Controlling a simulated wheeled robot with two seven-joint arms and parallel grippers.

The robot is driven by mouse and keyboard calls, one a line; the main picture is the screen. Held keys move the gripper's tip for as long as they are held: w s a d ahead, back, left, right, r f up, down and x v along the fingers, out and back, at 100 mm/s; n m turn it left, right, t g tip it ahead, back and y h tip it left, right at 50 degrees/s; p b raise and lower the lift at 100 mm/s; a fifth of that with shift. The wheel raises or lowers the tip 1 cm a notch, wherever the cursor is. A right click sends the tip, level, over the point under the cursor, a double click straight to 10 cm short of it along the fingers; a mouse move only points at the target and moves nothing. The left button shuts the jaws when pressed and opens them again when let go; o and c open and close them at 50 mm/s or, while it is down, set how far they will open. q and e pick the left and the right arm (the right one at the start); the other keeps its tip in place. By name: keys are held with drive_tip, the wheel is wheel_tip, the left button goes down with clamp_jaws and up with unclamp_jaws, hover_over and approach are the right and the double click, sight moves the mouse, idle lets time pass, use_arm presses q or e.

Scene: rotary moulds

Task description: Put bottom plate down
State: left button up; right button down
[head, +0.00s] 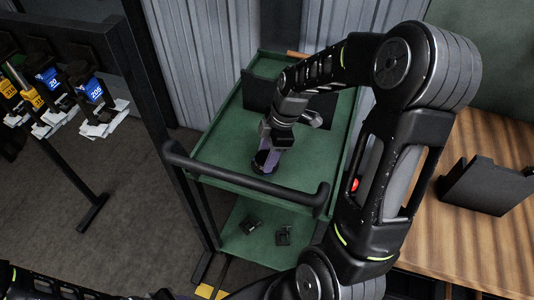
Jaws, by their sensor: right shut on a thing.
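My right gripper (267,158) points down over the top shelf of the green cart (218,150). It is shut on a small dark, purplish piece, which I take to be the bottom plate (264,165). The piece is at or just above the green surface, and I cannot tell whether it touches. The gripper and wrist hide part of it. My left arm shows only as a dark strip at the lower left edge, and its gripper is not in view.
A black panel (258,92) stands at the back of the cart shelf, partly behind my right arm. The cart's black handle (240,184) crosses its front. Small dark parts (284,235) lie on the lower shelf. A black holder (485,187) stands on the wooden table (465,245).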

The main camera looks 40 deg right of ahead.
drive_tip(key=c, duration=0.6)
unclamp_jaws()
drive_tip(key=shift+r, duration=0.1)
drive_tip(key=v, duration=1.2)
drive_tip(key=shift+a, duration=0.1)
